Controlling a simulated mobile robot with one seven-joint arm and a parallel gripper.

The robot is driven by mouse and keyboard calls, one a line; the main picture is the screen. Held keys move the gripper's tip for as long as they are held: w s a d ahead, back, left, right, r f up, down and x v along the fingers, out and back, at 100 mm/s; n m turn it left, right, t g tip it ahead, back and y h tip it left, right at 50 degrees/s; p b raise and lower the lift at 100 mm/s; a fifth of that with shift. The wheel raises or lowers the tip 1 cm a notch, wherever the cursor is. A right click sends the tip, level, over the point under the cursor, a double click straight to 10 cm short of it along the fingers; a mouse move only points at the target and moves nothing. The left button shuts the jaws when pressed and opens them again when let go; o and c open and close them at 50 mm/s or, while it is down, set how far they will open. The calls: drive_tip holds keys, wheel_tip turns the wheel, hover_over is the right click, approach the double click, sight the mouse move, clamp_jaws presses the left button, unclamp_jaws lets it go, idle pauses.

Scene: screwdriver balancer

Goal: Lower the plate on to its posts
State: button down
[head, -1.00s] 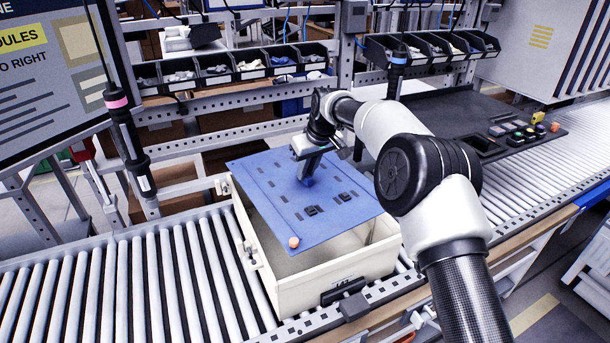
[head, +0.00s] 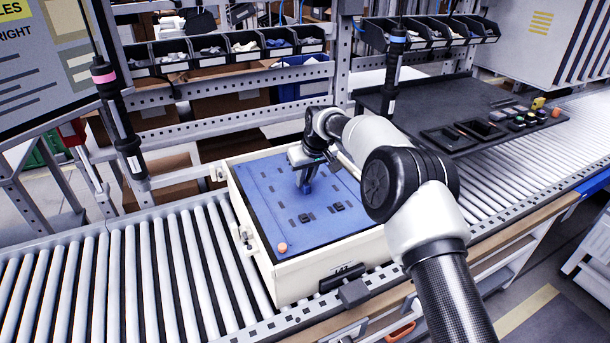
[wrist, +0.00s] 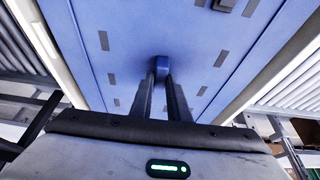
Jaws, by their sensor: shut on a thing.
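The blue plate (head: 274,221) lies level inside the upper rim of the cream box (head: 309,283), which stands on the roller conveyor. The plate has dark slots, two small black parts and an orange knob (head: 281,248) at its near-left corner. My gripper (head: 306,188) is above the middle of the plate, shut on its blue handle (wrist: 162,66). In the wrist view the two fingers close on that handle, and the plate (wrist: 128,40) fills the view beyond. The posts are hidden under the plate, so I cannot tell whether it touches them.
The roller conveyor (head: 150,275) is clear left of the box. A dark tray (head: 460,138) with several small parts lies at the back right. Two hanging screwdrivers (head: 117,105) (head: 394,62) and rows of small bins (head: 245,45) stand behind.

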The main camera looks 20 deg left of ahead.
drive_tip(key=shift+f+b, duration=3.35)
drive_tip(key=shift+f, duration=3)
drive_tip(key=shift+w+f+b, duration=0.1)
drive_tip(key=shift+f+b, duration=0.35)
drive_tip(key=shift+b, duration=0.15)
drive_tip(key=shift+a, duration=0.1)
drive_tip(key=c, duration=1.6)
unclamp_jaws()
drive_tip(key=shift+r, duration=0.1)
drive_tip(key=shift+f, duration=0.25)
drive_tip(key=p+v, duration=0.1)
drive_tip(key=v, duration=1.6)
drive_tip(key=shift+s+r, duration=0.2)
drive_tip(key=shift+r, duration=0.05)
